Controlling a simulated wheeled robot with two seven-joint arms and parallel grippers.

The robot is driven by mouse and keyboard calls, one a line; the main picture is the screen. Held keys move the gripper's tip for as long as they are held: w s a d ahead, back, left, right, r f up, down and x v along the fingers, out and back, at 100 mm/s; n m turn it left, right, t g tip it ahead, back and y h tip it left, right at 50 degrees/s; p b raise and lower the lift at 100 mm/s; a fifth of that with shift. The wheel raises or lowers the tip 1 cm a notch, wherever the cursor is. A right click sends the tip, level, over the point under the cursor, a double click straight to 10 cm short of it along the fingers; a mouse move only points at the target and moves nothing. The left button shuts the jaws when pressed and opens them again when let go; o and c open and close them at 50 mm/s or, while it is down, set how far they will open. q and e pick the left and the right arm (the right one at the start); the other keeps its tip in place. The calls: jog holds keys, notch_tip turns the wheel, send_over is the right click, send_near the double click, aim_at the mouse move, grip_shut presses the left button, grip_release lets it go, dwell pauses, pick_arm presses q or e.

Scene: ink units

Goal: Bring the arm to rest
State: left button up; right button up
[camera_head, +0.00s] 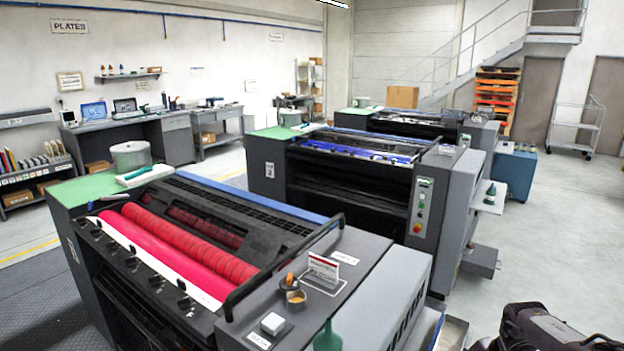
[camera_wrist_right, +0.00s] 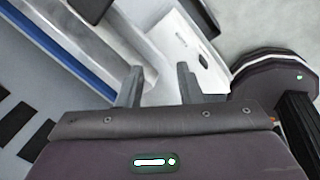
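My right gripper (camera_wrist_right: 159,70) shows in the right wrist view with its two grey fingers well apart. Nothing is between the fingers. Beyond them are pale surfaces, among them a white panel (camera_wrist_right: 185,42) with a small slot, and I see no clear contact with them. Part of my right arm (camera_head: 545,330) shows at the lower right of the head view; its fingers cannot be made out there. My left arm and gripper are in neither view.
A press with red rollers (camera_head: 165,250) fills the near left of the head view. On its side shelf stand a small cup (camera_head: 296,298), a sign card (camera_head: 323,267) and a green bottle (camera_head: 327,338). More presses (camera_head: 350,170) stand behind. Grey floor (camera_head: 560,230) is clear at right.

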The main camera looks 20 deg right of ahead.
jog(key=s+d+f+m+t+h, duration=0.1)
jog(key=s+d+f+m+h, duration=0.4)
jog(key=s+d+f, duration=0.55)
jog(key=s+d+r+m+g+h, duration=0.1)
jog(key=s+d+r+m+h, duration=0.15)
jog(key=s+d, duration=0.6)
jog(key=s+d+r+m+g+h, duration=0.1)
jog(key=s+d+r+m+h, duration=0.25)
jog(key=s, duration=0.85)
jog(key=s+a+f+m+y, duration=0.1)
jog(key=s+a+f+y, duration=0.2)
jog(key=a+f, duration=0.9)
jog(key=s+a+f+m+y, duration=0.2)
jog(key=s+a+f, duration=0.1)
jog(key=a+f, duration=0.85)
jog(key=s+a+f+m+g+y, duration=0.1)
jog(key=a+f+y, duration=0.15)
jog(key=a, duration=1.55)
jog(key=s+a+f+m+y, duration=0.1)
jog(key=a+f+y, duration=0.15)
jog(key=a, duration=1.55)
notch_tip(320, 180, down, 6)
jog(key=d+b, duration=0.1)
jog(key=b, duration=0.5)
jog(key=shift+f, duration=0.25)
